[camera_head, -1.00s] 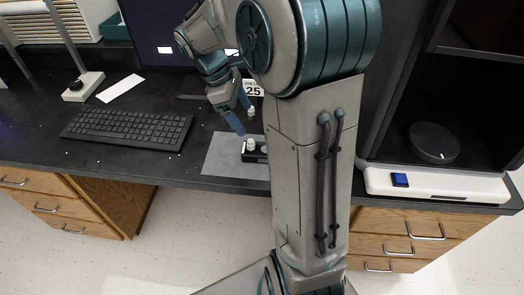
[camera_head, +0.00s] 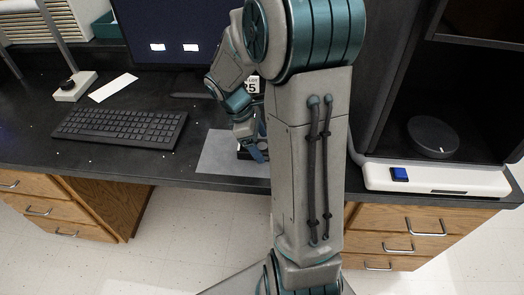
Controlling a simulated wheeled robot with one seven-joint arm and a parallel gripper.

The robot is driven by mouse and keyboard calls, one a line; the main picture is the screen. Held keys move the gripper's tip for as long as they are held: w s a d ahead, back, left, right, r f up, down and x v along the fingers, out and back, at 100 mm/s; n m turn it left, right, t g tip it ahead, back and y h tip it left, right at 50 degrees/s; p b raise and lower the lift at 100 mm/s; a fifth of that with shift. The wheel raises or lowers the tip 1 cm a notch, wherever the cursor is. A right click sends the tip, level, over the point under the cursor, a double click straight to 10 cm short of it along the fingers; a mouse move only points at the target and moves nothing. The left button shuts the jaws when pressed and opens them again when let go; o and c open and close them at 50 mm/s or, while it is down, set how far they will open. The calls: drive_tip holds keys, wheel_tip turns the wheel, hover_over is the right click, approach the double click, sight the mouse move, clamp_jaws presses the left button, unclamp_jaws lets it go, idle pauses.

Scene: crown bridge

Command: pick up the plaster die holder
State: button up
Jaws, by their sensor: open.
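My gripper (camera_head: 258,150) is low over the right part of the grey mat (camera_head: 222,158) on the black bench. Its jaws are open, but my arm link hides part of it. Only a small dark piece of the die holder (camera_head: 243,154) shows beside the fingers. The white plaster top is hidden behind my gripper. I cannot tell whether the fingers touch the holder.
A black keyboard (camera_head: 120,128) lies left of the mat. A monitor (camera_head: 180,35) stands behind. At the right is an open cabinet with a white base (camera_head: 435,179), a blue button (camera_head: 399,174) and a round dark disc (camera_head: 433,138).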

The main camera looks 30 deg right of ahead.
drive_tip(key=shift+f, duration=0.2)
drive_tip(key=c, duration=1.4)
drive_tip(key=shift+r, duration=0.1)
drive_tip(key=shift+c, duration=0.2)
drive_tip(key=shift+r, duration=0.1)
